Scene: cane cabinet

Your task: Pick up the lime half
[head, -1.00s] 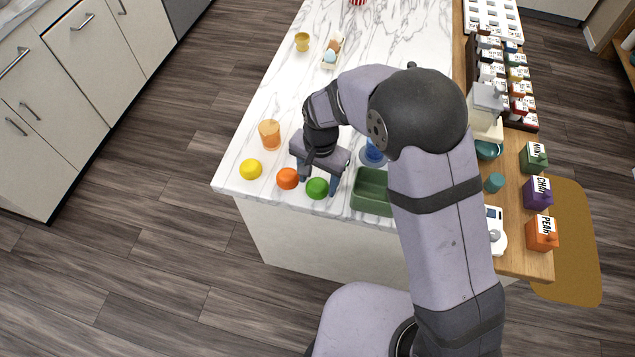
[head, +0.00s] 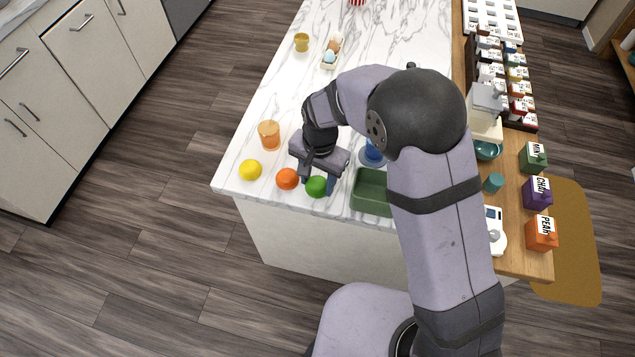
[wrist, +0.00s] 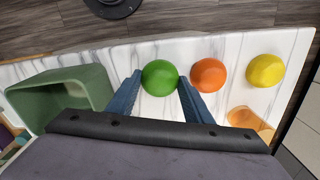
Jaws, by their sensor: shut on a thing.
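The lime half (head: 316,187) is a round green piece near the front edge of the white marble counter. In the wrist view the lime half (wrist: 159,77) sits between the two blue fingers of my gripper (wrist: 159,85). My gripper (head: 317,180) is shut on it, with a finger on each side. The lime half appears to be at counter level; I cannot tell whether it touches the surface. Its underside is hidden.
An orange half (head: 287,179) lies close on the left, near one finger, and a yellow lemon half (head: 250,170) lies beyond it. An orange cup (head: 269,134) stands behind them. A green bin (head: 371,192) stands to the right. The counter's front edge is close.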

